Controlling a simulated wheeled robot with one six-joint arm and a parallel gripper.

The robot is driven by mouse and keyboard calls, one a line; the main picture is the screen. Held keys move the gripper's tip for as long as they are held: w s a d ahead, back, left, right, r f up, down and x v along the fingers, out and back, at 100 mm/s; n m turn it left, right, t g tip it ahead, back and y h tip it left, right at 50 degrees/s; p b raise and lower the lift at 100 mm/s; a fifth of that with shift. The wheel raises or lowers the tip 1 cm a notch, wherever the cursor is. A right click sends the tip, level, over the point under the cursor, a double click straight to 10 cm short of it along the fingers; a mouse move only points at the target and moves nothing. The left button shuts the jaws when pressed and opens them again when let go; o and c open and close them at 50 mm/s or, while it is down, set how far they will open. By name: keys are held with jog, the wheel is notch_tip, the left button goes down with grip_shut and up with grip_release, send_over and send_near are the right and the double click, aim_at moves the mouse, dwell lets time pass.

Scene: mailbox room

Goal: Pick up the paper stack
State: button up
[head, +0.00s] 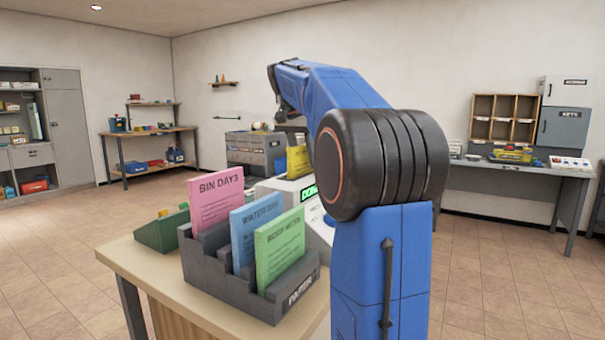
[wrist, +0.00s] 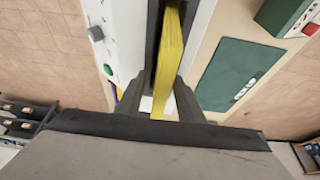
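A yellow paper stack (wrist: 170,45) stands on edge in a dark slot beside a white machine in the wrist view. It also shows in the head view (head: 298,161), upright behind the machine. My gripper (wrist: 164,92) is around the near end of the stack, with one dark finger on each side. A small light gap shows between the left finger and the paper; the right finger looks very close to it or touching. In the head view my arm hides part of the gripper.
A grey stepped holder (head: 240,285) with pink, blue and green pads stands on the table (head: 140,265) in front. A white machine (head: 318,225) is behind it. A green panel (wrist: 238,75) lies right of the stack in the wrist view. Open tiled floor surrounds the table.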

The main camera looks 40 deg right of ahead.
jog(key=shift+d+f, duration=0.15)
jog(key=shift+f, duration=0.2)
jog(key=shift+f, duration=0.25)
dwell(0.4)
grip_shut()
